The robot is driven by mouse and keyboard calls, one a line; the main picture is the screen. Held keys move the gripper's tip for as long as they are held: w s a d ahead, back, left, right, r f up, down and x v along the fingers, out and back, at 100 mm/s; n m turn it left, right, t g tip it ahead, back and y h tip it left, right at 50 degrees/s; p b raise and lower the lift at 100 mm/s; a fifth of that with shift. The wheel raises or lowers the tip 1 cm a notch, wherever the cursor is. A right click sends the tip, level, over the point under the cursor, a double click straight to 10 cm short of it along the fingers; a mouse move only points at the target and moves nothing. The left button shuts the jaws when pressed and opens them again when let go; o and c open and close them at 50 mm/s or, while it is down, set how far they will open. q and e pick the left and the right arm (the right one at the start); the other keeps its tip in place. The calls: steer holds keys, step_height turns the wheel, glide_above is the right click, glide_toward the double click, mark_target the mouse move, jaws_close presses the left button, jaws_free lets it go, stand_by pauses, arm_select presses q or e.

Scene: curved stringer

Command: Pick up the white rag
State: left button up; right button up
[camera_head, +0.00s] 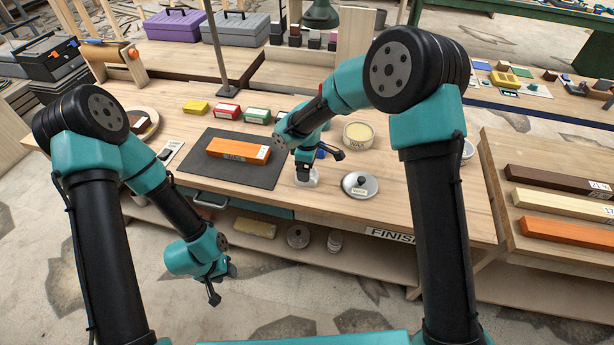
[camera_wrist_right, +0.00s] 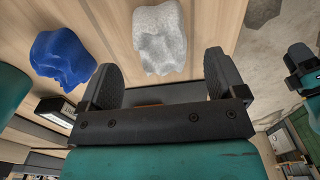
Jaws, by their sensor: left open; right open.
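The white rag (camera_head: 306,177) is a crumpled lump on the workbench, at the right edge of the dark mat. It also shows in the right wrist view (camera_wrist_right: 160,38), ahead of and between my right fingertips. My right gripper (camera_head: 318,159) is open and empty above the bench, close to the rag; its two spread fingers show in the right wrist view (camera_wrist_right: 163,75). I cannot tell whether it touches the rag. My left gripper (camera_head: 220,284) is open and empty, low in front of the bench's front edge.
A blue rag (camera_wrist_right: 60,58) lies beside the white one. An orange block (camera_head: 238,151) lies on the dark mat (camera_head: 232,173). A lidded metal tin (camera_head: 359,185) and a wax tin (camera_head: 358,134) stand to the right. Several small coloured boxes line the back.

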step_height(320, 180, down, 4)
steer(key=shift+r, duration=0.2)
steer(key=shift+c, duration=0.5)
steer(key=c, duration=0.9)
